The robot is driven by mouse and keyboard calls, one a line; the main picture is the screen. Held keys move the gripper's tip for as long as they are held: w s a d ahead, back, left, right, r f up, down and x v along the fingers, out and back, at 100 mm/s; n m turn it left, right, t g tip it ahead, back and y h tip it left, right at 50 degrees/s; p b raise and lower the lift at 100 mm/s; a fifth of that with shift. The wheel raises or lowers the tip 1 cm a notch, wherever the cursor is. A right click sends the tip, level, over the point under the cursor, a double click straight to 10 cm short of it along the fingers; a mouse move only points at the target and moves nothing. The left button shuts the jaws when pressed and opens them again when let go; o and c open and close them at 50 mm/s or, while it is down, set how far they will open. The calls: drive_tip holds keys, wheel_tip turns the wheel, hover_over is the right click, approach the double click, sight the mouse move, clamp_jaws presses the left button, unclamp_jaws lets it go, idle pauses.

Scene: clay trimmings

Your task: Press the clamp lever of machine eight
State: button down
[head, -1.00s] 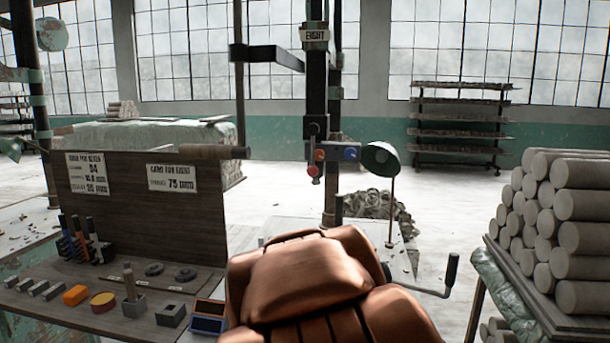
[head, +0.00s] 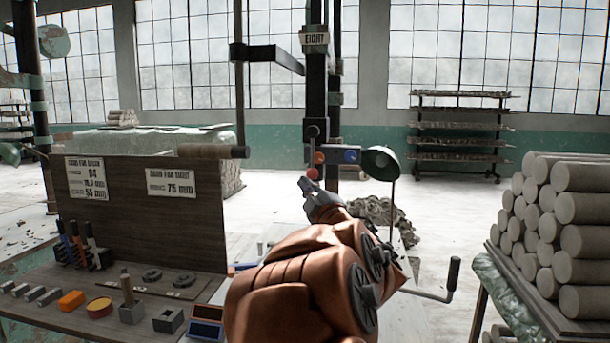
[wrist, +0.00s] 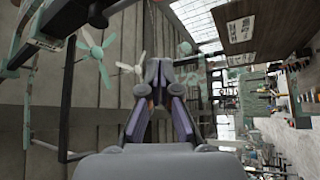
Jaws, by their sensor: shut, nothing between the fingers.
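Machine eight (head: 314,80) is a dark upright column with a sign reading EIGHT (head: 314,39). I cannot tell for sure which of these is the clamp lever. My gripper (head: 306,186) is shut and empty, its tip just below the red ball in the head view. Contact cannot be judged. My gripper's fingers (wrist: 158,72) also show in the wrist view, pointing up the picture.
A crank handle (head: 450,275) sticks out right of my arm. A green lamp (head: 381,162) stands beside the column. Clay cylinders (head: 570,205) are stacked at the right. A dark board (head: 130,205) with cards stands left, with tools and small blocks on the bench before it.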

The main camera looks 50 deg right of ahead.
sight(312, 155)
drive_tip(key=shift+w, duration=0.1)
drive_tip(key=w+d+r+p, duration=0.1)
drive_tip(key=w+d+p, duration=0.2)
drive_tip(key=w+d, duration=0.3)
drive_tip(key=shift+w+d, duration=0.2)
drive_tip(key=shift+w, duration=0.15)
idle(0.8)
